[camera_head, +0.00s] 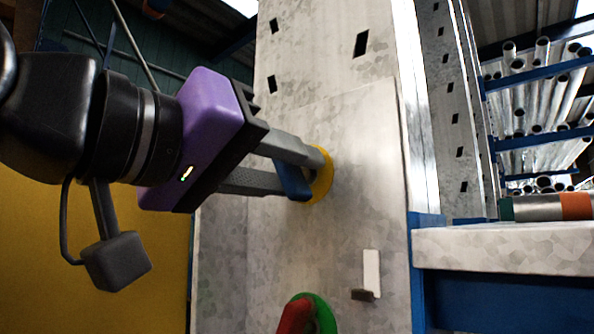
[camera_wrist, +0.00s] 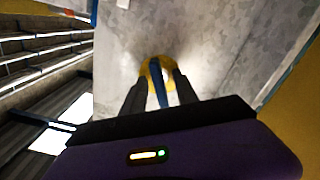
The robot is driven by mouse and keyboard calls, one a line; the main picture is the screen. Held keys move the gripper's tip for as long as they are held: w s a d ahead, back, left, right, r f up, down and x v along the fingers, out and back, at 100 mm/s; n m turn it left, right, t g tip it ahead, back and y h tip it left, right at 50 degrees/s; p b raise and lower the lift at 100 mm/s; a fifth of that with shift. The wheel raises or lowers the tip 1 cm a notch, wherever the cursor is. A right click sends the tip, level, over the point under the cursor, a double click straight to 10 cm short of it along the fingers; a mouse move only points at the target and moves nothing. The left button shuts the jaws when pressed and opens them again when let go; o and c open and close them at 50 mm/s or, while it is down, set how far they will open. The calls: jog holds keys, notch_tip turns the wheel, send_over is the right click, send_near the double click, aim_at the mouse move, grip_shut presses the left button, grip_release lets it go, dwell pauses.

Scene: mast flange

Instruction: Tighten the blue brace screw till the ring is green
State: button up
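The blue brace screw (camera_head: 292,180) sticks out of the grey metal mast plate, with a yellow ring (camera_head: 324,178) around its base. In the wrist view the blue screw handle (camera_wrist: 157,82) stands between my two fingers, in front of the yellow ring (camera_wrist: 146,72). My gripper (camera_head: 298,172) reaches in from the left, fingertips close to the ring, one finger on each side of the handle. In the wrist view my gripper (camera_wrist: 160,82) shows gaps beside the handle, so the fingers look open around it. Part of the ring is hidden by the fingers.
Below, a red knob (camera_head: 296,315) sits in a green ring (camera_head: 325,312). A small pale bracket (camera_head: 371,272) projects from the plate. At right is a blue-framed ledge (camera_head: 510,248) with a metal cylinder (camera_head: 540,207), and racks of pipes (camera_head: 540,85) behind.

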aim_at(278, 168)
jog(key=shift+s+a, duration=0.1)
jog(key=shift+v, duration=2.35)
